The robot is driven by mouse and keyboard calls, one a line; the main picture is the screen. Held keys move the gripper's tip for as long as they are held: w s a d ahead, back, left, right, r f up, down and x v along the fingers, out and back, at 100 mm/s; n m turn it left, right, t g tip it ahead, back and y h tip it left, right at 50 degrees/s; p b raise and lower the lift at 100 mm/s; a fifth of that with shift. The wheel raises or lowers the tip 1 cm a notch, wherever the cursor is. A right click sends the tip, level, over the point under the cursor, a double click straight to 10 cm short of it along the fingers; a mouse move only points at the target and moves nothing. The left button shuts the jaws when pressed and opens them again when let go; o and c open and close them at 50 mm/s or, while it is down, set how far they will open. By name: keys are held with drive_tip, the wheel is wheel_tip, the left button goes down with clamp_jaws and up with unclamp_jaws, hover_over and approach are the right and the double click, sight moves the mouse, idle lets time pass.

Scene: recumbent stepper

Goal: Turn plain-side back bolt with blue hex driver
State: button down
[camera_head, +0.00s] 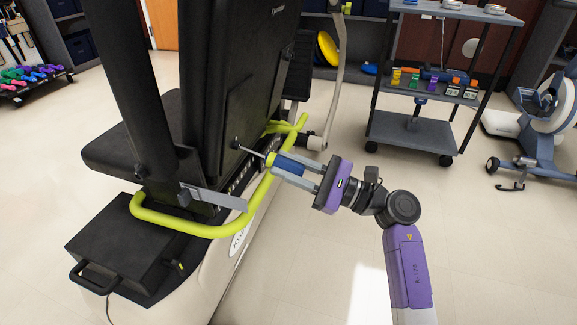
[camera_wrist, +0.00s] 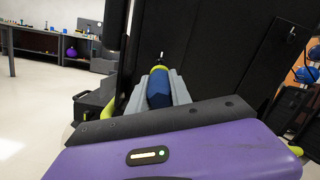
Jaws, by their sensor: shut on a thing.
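My gripper (camera_head: 284,166) is shut on the blue handle of the hex driver (camera_head: 291,164). The driver has a yellow-green collar and a thin metal shaft pointing left to the black seat back (camera_head: 215,110). The shaft's tip meets a small dark round spot, seemingly the back bolt (camera_head: 236,144), on the rear panel. I cannot tell whether the tip is seated in it. In the wrist view the blue handle (camera_wrist: 158,88) lies between the grey fingers, and the short tip shows against the black panel (camera_wrist: 185,45).
A yellow-green rail (camera_head: 190,230) curves around the stepper just below and beside the driver. A grey lever (camera_head: 215,197) sticks out below left. A tool cart (camera_head: 410,135) with coloured items stands back right. The floor to the right is mostly clear.

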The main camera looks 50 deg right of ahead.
drive_tip(key=shift+w+a+r, duration=0.1)
drive_tip(key=shift+w, duration=0.15)
idle(0.8)
drive_tip(key=shift+r+m+p, duration=0.25)
drive_tip(key=shift+m+p, duration=0.25)
drive_tip(key=shift+p, duration=0.4)
drive_tip(key=m+p, duration=0.4)
drive_tip(key=p, duration=0.1)
drive_tip(key=shift+w+m, duration=0.1)
drive_tip(key=shift+m, duration=0.3)
drive_tip(key=shift+f+m+p, duration=0.1)
drive_tip(key=shift+m+p, duration=0.2)
drive_tip(key=shift+p, duration=0.15)
drive_tip(key=shift+f, duration=0.2)
drive_tip(key=shift+s+d+f+b, duration=0.2)
drive_tip(key=shift+s+b, duration=0.2)
drive_tip(key=shift+s, duration=0.2)
drive_tip(key=shift+b+v, duration=0.45)
drive_tip(key=shift+v, duration=1.95)
drive_tip(key=b+v, duration=0.2)
drive_tip(key=v, duration=0.6)
drive_tip(key=shift+s, duration=0.4)
